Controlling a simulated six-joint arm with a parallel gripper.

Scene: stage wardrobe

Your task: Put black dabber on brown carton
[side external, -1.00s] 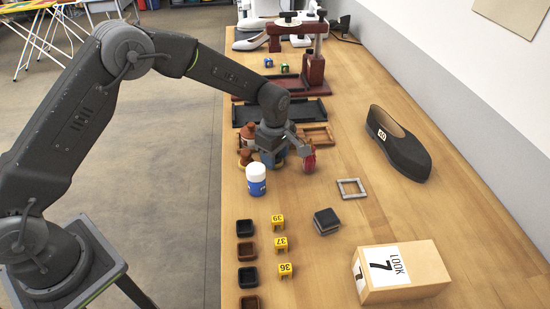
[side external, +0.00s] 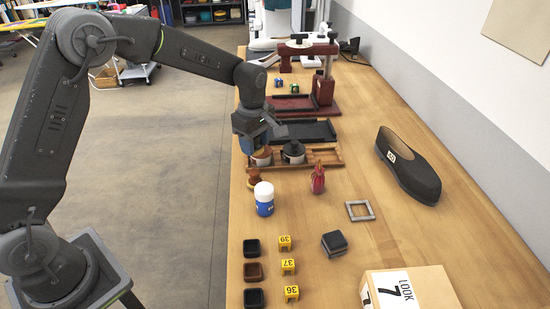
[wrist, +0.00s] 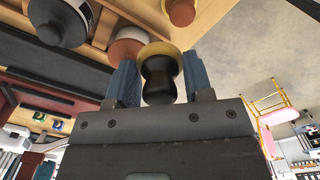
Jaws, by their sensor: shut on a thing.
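My gripper (side external: 256,140) is above the left end of the wooden tray at mid-table. In the wrist view, my gripper (wrist: 150,85) is shut on the black dabber (wrist: 158,85), which has a dark knob handle and a yellowish round pad. In the side view, the gripper mostly hides the dabber. The brown carton (side external: 435,285) lies at the front right, far from my gripper, with a white label reading LOOK 7. Its lower part is cut off by the frame edge.
The wooden tray (side external: 332,154) holds a dark lidded pot (side external: 293,152) and a brown-topped round thing (side external: 262,156). A blue-white bottle (side external: 264,198), red bottle (side external: 318,178), grey frame (side external: 360,210), dark block (side external: 334,243) and black shoe (side external: 408,166) stand on the table. Several number markers are in front.

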